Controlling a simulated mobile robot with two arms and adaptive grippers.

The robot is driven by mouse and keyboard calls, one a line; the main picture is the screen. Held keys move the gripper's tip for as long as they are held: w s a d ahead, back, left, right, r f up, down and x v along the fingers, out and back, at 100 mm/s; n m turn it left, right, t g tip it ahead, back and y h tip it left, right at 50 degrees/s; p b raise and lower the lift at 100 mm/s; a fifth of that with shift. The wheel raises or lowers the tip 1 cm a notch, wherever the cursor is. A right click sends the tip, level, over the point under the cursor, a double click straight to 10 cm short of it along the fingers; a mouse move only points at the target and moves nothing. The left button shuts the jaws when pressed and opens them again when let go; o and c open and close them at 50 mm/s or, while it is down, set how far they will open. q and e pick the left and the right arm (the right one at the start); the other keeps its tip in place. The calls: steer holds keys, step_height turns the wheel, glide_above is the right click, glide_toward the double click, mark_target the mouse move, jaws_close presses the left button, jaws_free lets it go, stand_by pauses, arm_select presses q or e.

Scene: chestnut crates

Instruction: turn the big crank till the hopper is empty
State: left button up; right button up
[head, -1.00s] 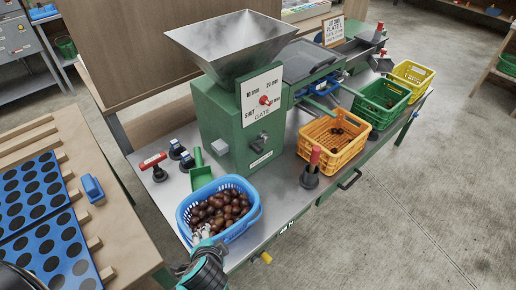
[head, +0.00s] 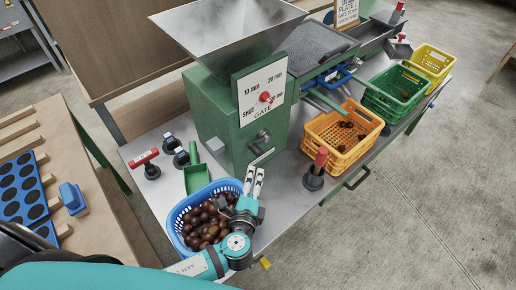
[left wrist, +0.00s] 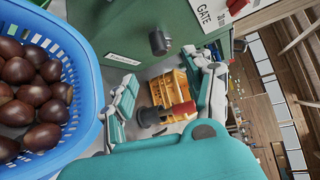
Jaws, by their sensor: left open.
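The grey metal hopper (head: 230,35) tops a green machine (head: 222,125). No chestnuts show on its visible inner walls; its bottom is hidden. A short dark shaft or knob (head: 262,136) sticks out of the machine's front and also shows in the left wrist view (left wrist: 158,42). A red-topped handle on a dark round base (head: 317,165) stands on the bench to the right. I cannot tell which part is the big crank. My left gripper (head: 255,175) is open and empty, just below and in front of the shaft, beside the blue basket. My right gripper is not in view.
The blue basket (head: 175,221) holds several chestnuts. The orange crate (head: 337,152) holds a few dark pieces. Green (head: 385,103) and yellow (head: 437,55) crates stand further right.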

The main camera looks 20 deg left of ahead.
arm_select(q)
steer(key=b, duration=0.1)
glide_toward(257, 155)
steer(key=w, duration=0.2)
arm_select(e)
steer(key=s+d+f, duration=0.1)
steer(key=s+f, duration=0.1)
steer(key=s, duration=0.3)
arm_select(q)
steer(key=b+x, duration=0.1)
steer(key=x, duration=0.2)
steer(key=b+x, duration=0.1)
steer(key=x, duration=0.2)
steer(key=b+x, duration=0.1)
steer(key=x, duration=0.2)
steer(key=shift+w+a+f, duration=0.1)
steer(key=shift+a+f, duration=0.1)
steer(key=shift+f, duration=0.2)
steer(key=shift+w, duration=0.4)
jaws_close()
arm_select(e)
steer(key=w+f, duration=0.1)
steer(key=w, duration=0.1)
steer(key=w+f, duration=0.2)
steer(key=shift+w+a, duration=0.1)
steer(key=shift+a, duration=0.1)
